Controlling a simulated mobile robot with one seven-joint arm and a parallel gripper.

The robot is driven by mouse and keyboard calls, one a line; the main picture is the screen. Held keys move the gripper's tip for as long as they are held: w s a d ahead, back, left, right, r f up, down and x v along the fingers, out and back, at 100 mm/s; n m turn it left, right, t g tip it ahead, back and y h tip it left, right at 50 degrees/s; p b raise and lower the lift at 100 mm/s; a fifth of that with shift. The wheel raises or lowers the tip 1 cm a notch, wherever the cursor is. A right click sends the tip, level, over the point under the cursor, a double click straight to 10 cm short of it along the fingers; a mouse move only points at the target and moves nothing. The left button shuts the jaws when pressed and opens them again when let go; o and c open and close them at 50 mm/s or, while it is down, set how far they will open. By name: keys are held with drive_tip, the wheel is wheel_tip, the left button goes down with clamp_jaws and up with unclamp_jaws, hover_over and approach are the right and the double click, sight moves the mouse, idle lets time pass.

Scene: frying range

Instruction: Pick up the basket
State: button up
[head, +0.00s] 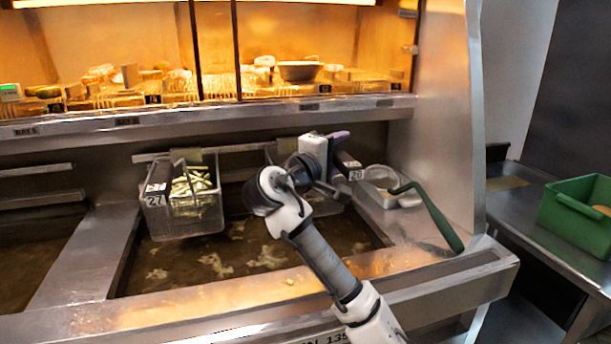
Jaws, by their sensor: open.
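A wire fry basket (200,212) hangs over the oil on the left, with pale fries in it and a tag reading 27. My gripper (338,172) is open above this second basket, near the tag. I cannot tell from this view whether its fingers surround the handle or touch it. The contents of the second basket are hidden.
The fryer vat (225,258) holds dark oil with floating bits. A metal pan (378,183) and a green-handled tool (436,215) lie to the right. A heated glass display (290,45) stands behind. A green crate (575,222) sits on the right counter.

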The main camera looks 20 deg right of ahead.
clamp_jaws()
idle(0.3)
drive_tip(key=shift+r, duration=0.1)
drive_tip(key=shift+r+p, duration=1.25)
drive_tip(key=shift+r, duration=0.55)
drive_tip(key=shift+s+f, duration=0.15)
drive_tip(key=shift+s, duration=0.15)
drive_tip(key=shift+s+b, duration=0.45)
drive_tip(key=shift+s, duration=0.25)
drive_tip(key=s+b, duration=0.1)
drive_tip(key=s, duration=1.5)
drive_tip(key=shift+d+b, duration=0.25)
drive_tip(key=shift+b, duration=0.05)
